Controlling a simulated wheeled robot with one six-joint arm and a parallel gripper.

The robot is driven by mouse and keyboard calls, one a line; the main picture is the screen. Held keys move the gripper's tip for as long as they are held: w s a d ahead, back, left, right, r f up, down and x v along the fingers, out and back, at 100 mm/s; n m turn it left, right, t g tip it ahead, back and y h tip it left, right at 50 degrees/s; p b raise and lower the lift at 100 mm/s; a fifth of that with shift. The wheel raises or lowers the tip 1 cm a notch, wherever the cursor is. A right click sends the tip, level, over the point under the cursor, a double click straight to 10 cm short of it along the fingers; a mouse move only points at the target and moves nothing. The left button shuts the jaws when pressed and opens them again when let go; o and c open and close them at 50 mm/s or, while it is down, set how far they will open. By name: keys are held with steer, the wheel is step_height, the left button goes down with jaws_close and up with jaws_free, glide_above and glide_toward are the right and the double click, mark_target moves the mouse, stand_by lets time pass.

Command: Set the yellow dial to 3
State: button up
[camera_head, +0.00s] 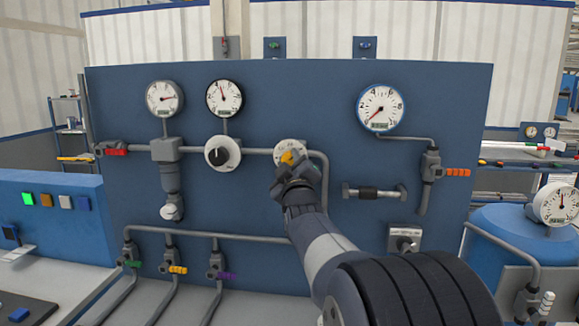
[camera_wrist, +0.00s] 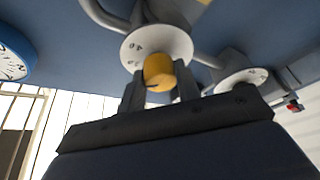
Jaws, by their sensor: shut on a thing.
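The yellow dial (camera_head: 289,157) sits on a round white numbered plate (camera_head: 283,146) on the blue panel, right of a black-knobbed dial. In the wrist view the yellow dial (camera_wrist: 159,72) stands out from its white plate (camera_wrist: 166,42), with some digits showing upside down. A dark pointer mark shows on the knob, but I cannot tell which number it points to. My gripper (camera_head: 285,170) is at the dial, its fingers on either side of the knob. In the wrist view my gripper (camera_wrist: 158,92) is shut on the yellow dial.
The black-knobbed dial (camera_head: 221,153) is left of the yellow one. Pipes run around both. A horizontal handle (camera_head: 375,192) projects to the right. Three gauges, including the right one (camera_head: 380,108), are above.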

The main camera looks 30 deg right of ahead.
stand_by(0.3)
steer(key=o, duration=1)
steer(key=shift+c, duration=0.2)
steer(key=b+v, duration=0.3)
steer(key=v, duration=0.7)
steer(key=shift+s, duration=0.4)
steer(key=p+x, duration=0.3)
steer(key=x, duration=0.7)
steer(key=shift+w, duration=0.45)
